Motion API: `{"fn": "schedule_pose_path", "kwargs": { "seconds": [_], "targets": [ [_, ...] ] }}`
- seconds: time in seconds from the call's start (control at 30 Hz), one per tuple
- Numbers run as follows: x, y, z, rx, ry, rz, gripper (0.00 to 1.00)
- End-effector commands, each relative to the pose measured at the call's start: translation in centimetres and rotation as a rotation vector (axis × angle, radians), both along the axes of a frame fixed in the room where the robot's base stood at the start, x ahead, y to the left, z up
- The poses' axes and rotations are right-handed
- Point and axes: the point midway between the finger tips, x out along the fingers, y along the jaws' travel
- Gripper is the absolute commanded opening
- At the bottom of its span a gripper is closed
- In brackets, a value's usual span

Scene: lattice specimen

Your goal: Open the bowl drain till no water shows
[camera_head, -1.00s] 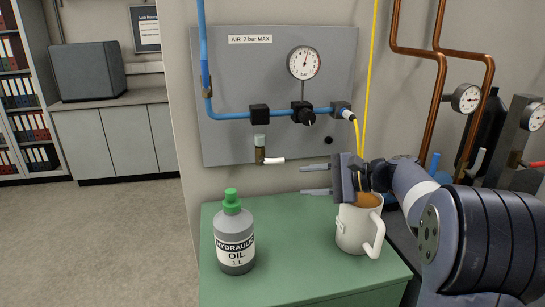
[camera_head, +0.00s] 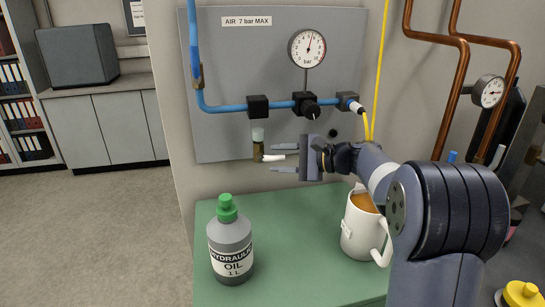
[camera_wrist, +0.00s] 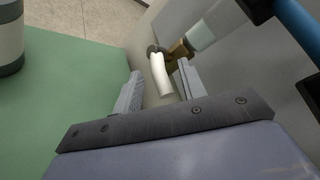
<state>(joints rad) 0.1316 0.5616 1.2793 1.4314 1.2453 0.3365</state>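The filter bowl (camera_head: 258,136) hangs below the blue air line, pale above with a brown lower section (camera_head: 258,151). I cannot tell whether the brown is water or metal. The white drain lever (camera_head: 272,158) sticks out sideways to the right from its bottom. In the wrist view the lever (camera_wrist: 160,76) lies between my fingers, with the brown section (camera_wrist: 178,49) and pale bowl (camera_wrist: 207,24) beyond. My gripper (camera_head: 276,158) is open, one finger above the lever and one below. The wrist view shows my gripper (camera_wrist: 160,67) with gaps on both sides of the lever.
A grey bottle of hydraulic oil (camera_head: 230,244) stands on the green bench top (camera_head: 290,270). A white mug (camera_head: 358,236) with brown contents stands under my arm. The grey panel (camera_head: 230,60) carries a pressure gauge (camera_head: 307,48), regulator knob (camera_head: 307,106) and blue pipe (camera_head: 230,107).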

Motion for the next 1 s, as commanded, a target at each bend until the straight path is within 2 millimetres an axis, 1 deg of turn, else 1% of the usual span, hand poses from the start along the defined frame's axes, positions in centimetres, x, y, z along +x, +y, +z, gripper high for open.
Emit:
{"fn": "schedule_pose_path", "kwargs": {
  "seconds": [0.03,0.2,0.53,1.0],
  "targets": [
    [0.3,0.7,-0.1,0.001,0.002,0.003,0.39],
    [0.9,2.0,-0.4,-0.001,0.000,0.002,0.39],
    [1.0,2.3,-0.6,0.000,0.000,0.000,0.39],
    [1.0,2.3,-0.6,-0.001,0.000,0.001,0.01]
  ]
}}
